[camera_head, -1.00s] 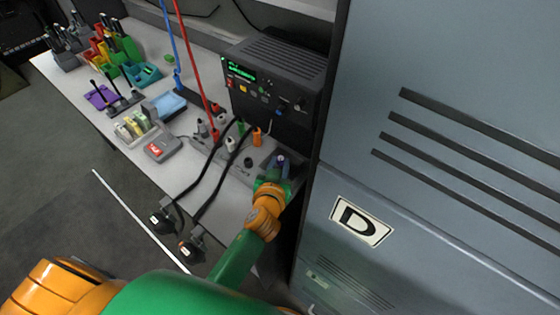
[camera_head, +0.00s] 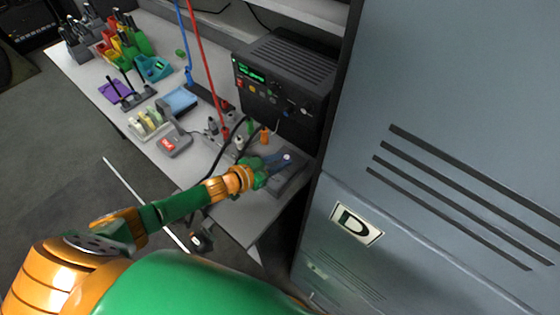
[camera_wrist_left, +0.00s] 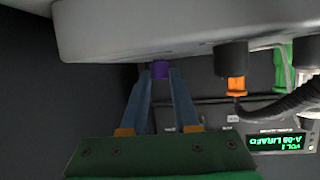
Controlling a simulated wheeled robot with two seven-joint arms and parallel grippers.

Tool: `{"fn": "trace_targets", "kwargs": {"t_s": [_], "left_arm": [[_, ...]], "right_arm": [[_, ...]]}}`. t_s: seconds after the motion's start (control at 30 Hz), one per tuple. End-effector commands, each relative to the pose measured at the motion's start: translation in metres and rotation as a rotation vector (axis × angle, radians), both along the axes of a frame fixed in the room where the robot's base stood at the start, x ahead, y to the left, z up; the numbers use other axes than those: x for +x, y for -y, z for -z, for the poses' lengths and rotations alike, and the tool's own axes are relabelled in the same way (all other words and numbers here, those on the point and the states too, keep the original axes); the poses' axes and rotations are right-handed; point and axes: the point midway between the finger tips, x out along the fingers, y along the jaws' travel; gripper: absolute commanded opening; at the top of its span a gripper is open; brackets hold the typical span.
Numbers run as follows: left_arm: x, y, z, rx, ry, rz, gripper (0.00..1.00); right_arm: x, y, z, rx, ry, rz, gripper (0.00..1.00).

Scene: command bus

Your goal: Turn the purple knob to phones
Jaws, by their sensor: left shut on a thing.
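My left gripper (camera_head: 283,161) reaches in from the left to the dark grey box (camera_head: 290,178) at the right end of the bench. In the left wrist view, the purple knob (camera_wrist_left: 160,70) sits under the box's pale edge, between the tips of the blue fingers, and the gripper (camera_wrist_left: 159,76) is shut on it. In the head view the fingers hide most of the knob. No phones marking is readable at the knob. My right gripper is not in view.
A black radio unit (camera_head: 285,85) with a green display stands behind the box. An orange plug (camera_head: 264,136) and black cables are close to the gripper. A grey cabinet (camera_head: 450,80) marked D closes off the right side. Tool holders and trays fill the bench's far left.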

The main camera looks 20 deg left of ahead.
Motion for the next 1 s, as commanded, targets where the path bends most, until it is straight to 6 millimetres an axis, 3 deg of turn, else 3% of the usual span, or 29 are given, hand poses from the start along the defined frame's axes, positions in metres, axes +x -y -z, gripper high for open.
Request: {"fn": "trace_targets", "kwargs": {"t_s": [0.53, 0.57, 0.67, 1.0], "left_arm": [[-0.0004, 0.0003, 0.0012, 0.001, -0.003, 0.029, 0.0], [-0.0003, 0.0004, 0.0013, 0.0, -0.002, 0.029, 0.32], [-0.0003, 0.0005, 0.0011, 0.0, -0.002, 0.029, 0.58], [-0.0049, -0.0026, -0.0017, -0.001, -0.003, 0.028, 0.59]], "right_arm": [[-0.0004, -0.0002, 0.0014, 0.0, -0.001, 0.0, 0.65], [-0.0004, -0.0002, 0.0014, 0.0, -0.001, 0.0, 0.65], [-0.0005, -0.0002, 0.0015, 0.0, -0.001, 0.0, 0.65], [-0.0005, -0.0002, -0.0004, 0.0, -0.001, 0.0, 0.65]]}}
